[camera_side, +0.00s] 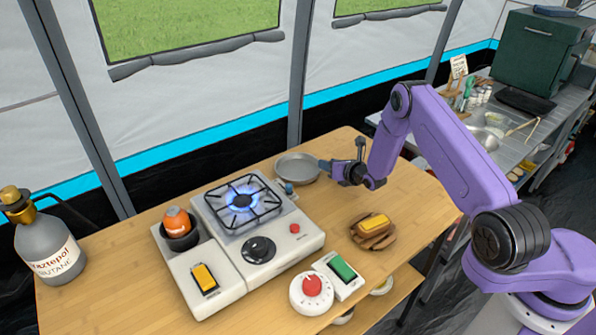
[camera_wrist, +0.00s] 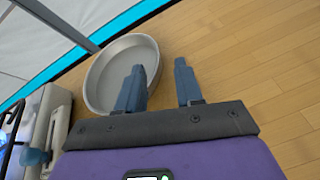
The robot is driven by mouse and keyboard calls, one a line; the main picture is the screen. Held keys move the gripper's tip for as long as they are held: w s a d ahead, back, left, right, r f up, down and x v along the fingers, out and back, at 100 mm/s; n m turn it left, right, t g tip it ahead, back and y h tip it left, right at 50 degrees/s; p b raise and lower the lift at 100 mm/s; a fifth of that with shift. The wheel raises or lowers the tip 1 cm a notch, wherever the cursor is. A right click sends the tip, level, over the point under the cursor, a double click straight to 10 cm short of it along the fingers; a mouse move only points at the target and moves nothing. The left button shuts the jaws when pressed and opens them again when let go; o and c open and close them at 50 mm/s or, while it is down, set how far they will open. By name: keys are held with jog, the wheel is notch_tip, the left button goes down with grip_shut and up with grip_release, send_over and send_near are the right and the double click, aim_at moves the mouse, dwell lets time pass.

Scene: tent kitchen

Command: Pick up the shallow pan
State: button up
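The shallow pan (camera_side: 297,168) is a round grey metal dish lying on the wooden table behind the stove. It also shows in the wrist view (camera_wrist: 104,80), upper left of centre. My gripper (camera_side: 324,166) is at the pan's right side in the side view, low and close to its rim. In the wrist view my gripper (camera_wrist: 159,66) is open with two blue fingers apart. The left finger overlaps the pan's inside and the right finger is outside over bare table, with the right rim between them in the picture. I cannot tell whether either finger touches the pan.
A camping stove (camera_side: 247,235) with a lit blue flame stands close to the pan's left. A butane bottle (camera_side: 48,243) stands far left. A wooden holder with a yellow block (camera_side: 373,227) lies in front. The table to the pan's right is clear.

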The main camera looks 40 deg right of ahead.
aim_at(315, 159)
jog(key=shift+a+x, duration=0.15)
jog(key=shift+x, duration=1.2)
jog(key=shift+a+x, duration=0.1)
jog(key=shift+x, duration=1.25)
jog(key=shift+w+r, duration=0.1)
jog(key=shift+r, duration=0.05)
jog(key=shift+d, duration=0.1)
grip_shut()
